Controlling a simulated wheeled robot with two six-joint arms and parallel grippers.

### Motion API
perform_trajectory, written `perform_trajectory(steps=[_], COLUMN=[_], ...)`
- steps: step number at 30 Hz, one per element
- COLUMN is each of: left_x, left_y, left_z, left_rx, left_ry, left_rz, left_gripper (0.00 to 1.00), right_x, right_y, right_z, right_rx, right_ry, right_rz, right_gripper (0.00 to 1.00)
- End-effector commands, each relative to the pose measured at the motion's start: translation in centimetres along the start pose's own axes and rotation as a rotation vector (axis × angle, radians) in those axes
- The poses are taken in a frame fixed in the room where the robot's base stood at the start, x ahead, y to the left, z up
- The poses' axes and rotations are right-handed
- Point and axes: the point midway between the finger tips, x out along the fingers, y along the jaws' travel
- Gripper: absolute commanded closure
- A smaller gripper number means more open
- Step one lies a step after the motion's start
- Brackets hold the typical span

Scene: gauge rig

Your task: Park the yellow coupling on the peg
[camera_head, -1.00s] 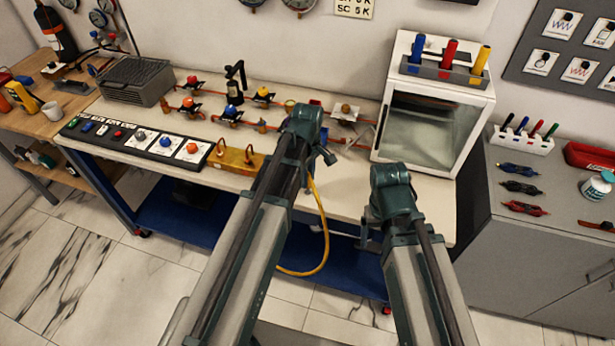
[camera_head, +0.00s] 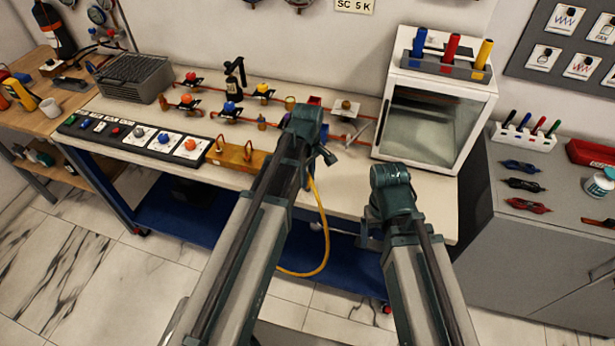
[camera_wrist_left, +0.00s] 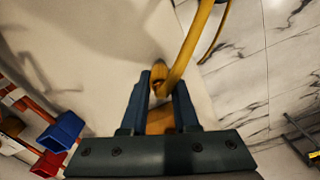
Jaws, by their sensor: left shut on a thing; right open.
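My left gripper (camera_wrist_left: 162,102) is shut on the yellow coupling (camera_wrist_left: 160,122), of which an orange-yellow part shows between the fingers. A yellow hose (camera_wrist_left: 194,45) runs from it past the fingertips, over the pale bench top. In the head view the left gripper (camera_head: 326,156) is mostly behind its own arm, and the hose (camera_head: 323,230) hangs in a loop below the bench edge. My right gripper (camera_head: 367,226) is mostly hidden behind its arm at the bench front; its fingers do not show clearly. I cannot make out the peg with certainty.
A yellow-brown block (camera_head: 236,157) with small upright fittings lies left of the left arm. Copper pipes with valves (camera_head: 230,108) run behind. A white glass-fronted cabinet (camera_head: 434,110) stands at the right. The bench top (camera_head: 348,192) is clear between the arms.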

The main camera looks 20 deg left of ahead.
Motion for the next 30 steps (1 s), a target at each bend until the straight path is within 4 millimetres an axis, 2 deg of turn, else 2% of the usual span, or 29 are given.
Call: perform_trajectory(steps=[7, 30], left_x=[0.79, 1.07], left_y=[0.0, 0.0], left_z=[0.0, 0.0], left_rx=[0.0, 0.0], left_ry=[0.0, 0.0], left_rz=[0.0, 0.0], left_gripper=[1.0, 1.0], right_x=[0.79, 1.06], right_y=[-0.07, -0.1], right_z=[-0.05, -0.06], right_rx=[0.0, 0.0], right_ry=[0.0, 0.0], right_rz=[0.0, 0.0], right_gripper=[0.16, 0.16])
